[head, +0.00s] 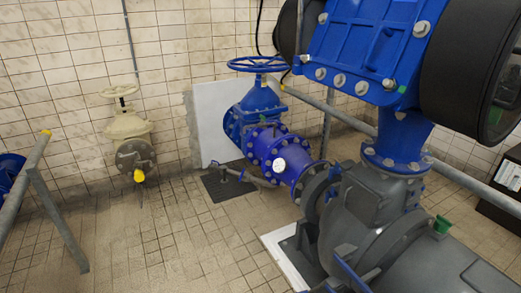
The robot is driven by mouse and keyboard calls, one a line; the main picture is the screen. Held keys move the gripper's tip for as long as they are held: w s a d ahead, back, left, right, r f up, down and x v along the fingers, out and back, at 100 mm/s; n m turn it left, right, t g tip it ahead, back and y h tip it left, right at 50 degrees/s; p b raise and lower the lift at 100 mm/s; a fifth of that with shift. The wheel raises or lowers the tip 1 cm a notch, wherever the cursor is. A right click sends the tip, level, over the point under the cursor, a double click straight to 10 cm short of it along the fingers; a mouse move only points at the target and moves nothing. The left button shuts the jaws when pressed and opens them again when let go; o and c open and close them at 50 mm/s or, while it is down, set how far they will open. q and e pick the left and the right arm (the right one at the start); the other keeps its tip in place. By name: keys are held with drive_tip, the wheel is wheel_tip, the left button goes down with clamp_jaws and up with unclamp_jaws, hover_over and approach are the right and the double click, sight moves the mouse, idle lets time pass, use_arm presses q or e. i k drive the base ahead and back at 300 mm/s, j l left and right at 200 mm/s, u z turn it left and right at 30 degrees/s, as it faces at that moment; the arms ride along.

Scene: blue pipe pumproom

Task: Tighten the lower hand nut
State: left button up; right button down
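I cannot pick out a lower hand nut with certainty in the head view. A large blue gate valve (262,103) with a blue handwheel (258,64) stands at the middle. It joins a blue flanged pipe (270,148) with several bolts. A small white round face (279,165) shows on this pipe. At the right, a blue bolted housing (362,45) sits above a grey pump body (365,205). Neither of my grippers is in view.
A beige valve (127,127) with a yellow part below stands by the tiled wall. Grey rails run at left (57,215) and behind the pump (350,120). A dark floor grate (228,187) lies under the blue pipe.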

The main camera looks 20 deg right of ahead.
sight(328, 194)
drive_tip(key=z, duration=0.45)
drive_tip(key=i+l+z, duration=0.1)
drive_tip(key=z, duration=0.85)
drive_tip(key=i+z, duration=0.1)
drive_tip(key=z, duration=0.35)
drive_tip(key=i+j, duration=0.1)
drive_tip(key=i, duration=0.3)
drive_tip(key=i+j+z, duration=0.1)
drive_tip(key=i, duration=0.35)
drive_tip(key=i+j, duration=0.2)
drive_tip(key=i, duration=0.2)
